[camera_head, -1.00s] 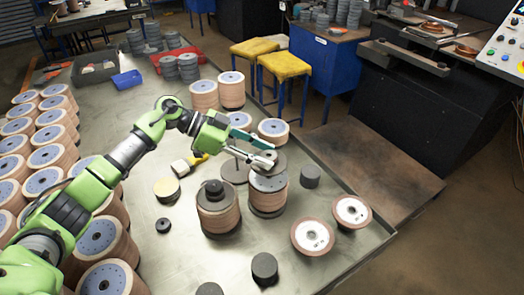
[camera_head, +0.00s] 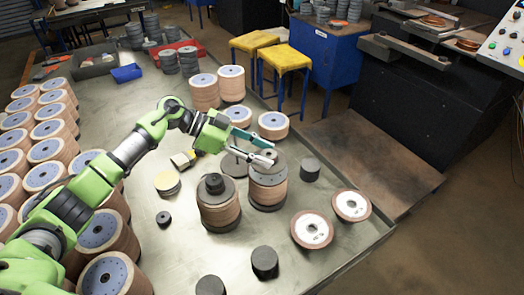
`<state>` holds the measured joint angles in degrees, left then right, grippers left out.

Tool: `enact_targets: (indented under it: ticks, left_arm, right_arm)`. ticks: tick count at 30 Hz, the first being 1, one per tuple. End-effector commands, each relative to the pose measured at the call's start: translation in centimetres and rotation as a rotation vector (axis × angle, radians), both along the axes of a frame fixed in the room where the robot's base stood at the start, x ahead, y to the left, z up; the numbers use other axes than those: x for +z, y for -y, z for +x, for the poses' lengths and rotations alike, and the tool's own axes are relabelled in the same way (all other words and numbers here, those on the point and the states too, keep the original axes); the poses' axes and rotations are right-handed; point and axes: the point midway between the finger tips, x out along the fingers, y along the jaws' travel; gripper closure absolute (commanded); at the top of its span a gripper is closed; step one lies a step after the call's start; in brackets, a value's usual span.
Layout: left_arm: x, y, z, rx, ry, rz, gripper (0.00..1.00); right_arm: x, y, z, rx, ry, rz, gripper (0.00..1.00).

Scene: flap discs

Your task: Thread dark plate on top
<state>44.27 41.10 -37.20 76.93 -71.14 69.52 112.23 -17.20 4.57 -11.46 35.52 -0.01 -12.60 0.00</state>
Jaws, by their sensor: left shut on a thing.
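My left gripper (camera_head: 270,152) is shut on a dark round plate (camera_head: 264,163), held at its far edge. The plate is over the top of a stack of brown flap discs (camera_head: 267,190); I cannot tell whether it touches the stack or is around a spindle. The gripper fingers hide part of the plate. To the left, a similar stack (camera_head: 219,210) has a dark plate (camera_head: 206,190) and a smaller black knob-like piece (camera_head: 214,182) on top. My right gripper is not in view.
Two discs with white centres (camera_head: 311,229) lie at the right table edge. Black cylinders (camera_head: 265,261) stand in front. Many disc stacks (camera_head: 48,150) fill the left side. A grey disc (camera_head: 235,165) lies behind the left stack. Open tabletop (camera_head: 170,240) lies at front left.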

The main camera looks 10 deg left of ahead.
Motion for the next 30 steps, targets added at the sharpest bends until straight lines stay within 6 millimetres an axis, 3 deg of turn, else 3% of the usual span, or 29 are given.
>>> enact_targets:
  ticks: [8, 30]
  left_arm:
    - [0.0, 0.0, 0.1, 0.0, 0.002, -0.003, 0.99]
    - [-2.8, 0.0, 0.1, 0.0, 0.002, -0.004, 0.99]
  right_arm:
    - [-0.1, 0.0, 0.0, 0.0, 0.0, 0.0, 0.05]
    - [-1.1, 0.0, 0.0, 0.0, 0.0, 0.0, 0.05]
